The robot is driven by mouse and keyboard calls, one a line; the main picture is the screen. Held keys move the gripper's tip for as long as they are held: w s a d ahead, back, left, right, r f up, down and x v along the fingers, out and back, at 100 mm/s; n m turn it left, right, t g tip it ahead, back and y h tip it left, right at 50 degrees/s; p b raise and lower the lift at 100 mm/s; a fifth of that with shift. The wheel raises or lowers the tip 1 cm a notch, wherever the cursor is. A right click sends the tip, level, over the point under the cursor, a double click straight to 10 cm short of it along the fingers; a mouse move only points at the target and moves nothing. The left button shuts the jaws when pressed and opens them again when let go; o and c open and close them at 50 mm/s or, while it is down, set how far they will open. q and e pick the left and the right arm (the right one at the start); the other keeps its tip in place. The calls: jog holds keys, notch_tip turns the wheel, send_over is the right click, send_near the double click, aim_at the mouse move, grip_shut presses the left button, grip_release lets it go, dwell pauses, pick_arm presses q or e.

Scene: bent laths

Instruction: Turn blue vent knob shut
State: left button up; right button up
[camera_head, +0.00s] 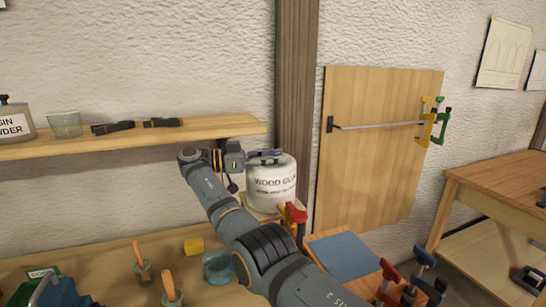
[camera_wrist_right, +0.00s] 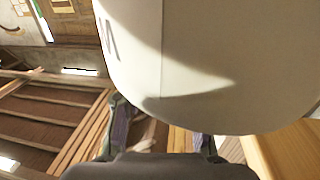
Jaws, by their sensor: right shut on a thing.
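A white pot lettered WOOD GLUE (camera_head: 272,186) stands upright below the right end of the wall shelf. My right gripper (camera_head: 266,156) is at the top of this pot, with its arm coming up from the lower right. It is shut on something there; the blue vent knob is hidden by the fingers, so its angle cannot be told. In the right wrist view the pot's pale body (camera_wrist_right: 215,60) fills the upper part, and my fingers (camera_wrist_right: 163,140) show below it, apart from each other. My left gripper is not in view.
A blue bowl (camera_head: 218,266), yellow block (camera_head: 194,246) and brushes are on the bench.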

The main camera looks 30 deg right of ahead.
jog(key=shift+f, duration=0.35)
jog(key=o, duration=0.8)
jog(key=shift+c, duration=0.2)
jog(key=o, duration=0.4)
jog(key=shift+s+d+r, duration=0.1)
jog(key=shift+d+r, duration=0.05)
jog(key=shift+d, duration=0.1)
jog(key=shift+c, duration=0.2)
jog(key=shift+a+r, duration=0.1)
jog(key=shift+a, duration=0.05)
